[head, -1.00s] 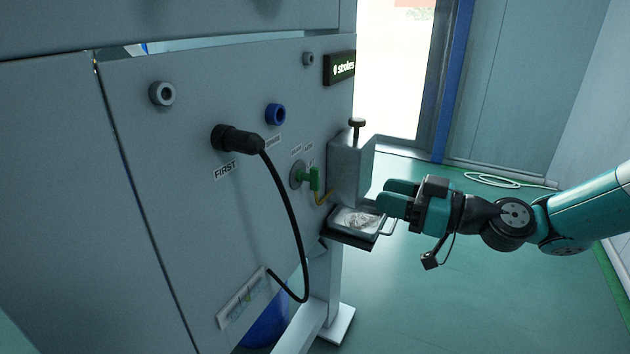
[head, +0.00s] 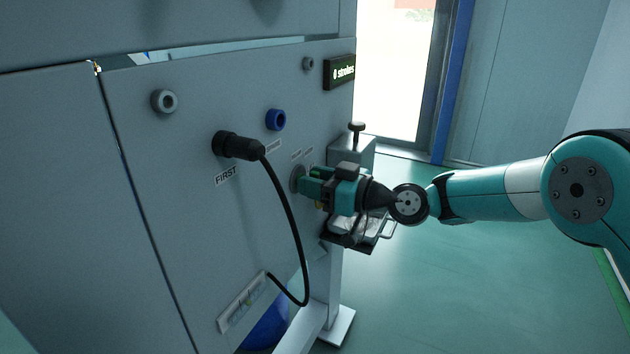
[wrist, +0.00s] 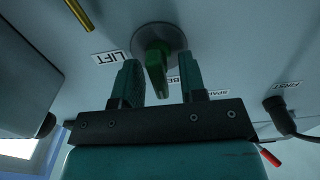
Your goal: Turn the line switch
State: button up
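The line switch is a green handle (wrist: 156,68) on a round grey disc (wrist: 160,38), mounted on the panel. In the head view only part of its disc (head: 296,178) shows, and my gripper hides the handle. My gripper (head: 307,184) is at the panel, right over the switch. In the wrist view my gripper (wrist: 160,78) is open, with one finger on each side of the handle. Gaps show between the handle and both fingers, so it is not gripped. A label reading LIFT (wrist: 118,57) sits left of the disc, and another label is partly hidden by a finger.
A black plug (head: 238,146) with a hanging cable (head: 289,210) is left of the switch, above the FIRST label. A blue ring socket (head: 276,120) is above.

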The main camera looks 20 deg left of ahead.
grip_shut()
jog(key=shift+m, duration=0.3)
jog(key=m+p, duration=0.1)
jog(key=m, duration=0.3)
jog(key=shift+w, duration=0.1)
jog(key=m+p, duration=0.1)
jog(key=m, duration=0.4)
jog(key=shift+w, duration=0.1)
jog(key=m+p, duration=0.2)
jog(key=m, duration=0.2)
jog(key=shift+f+m, duration=0.1)
jog(key=shift+m, duration=0.2)
jog(key=shift+w+f+m+p, duration=0.15)
jog(key=shift+m+p, duration=0.5)
jog(key=shift+m, duration=1.25)
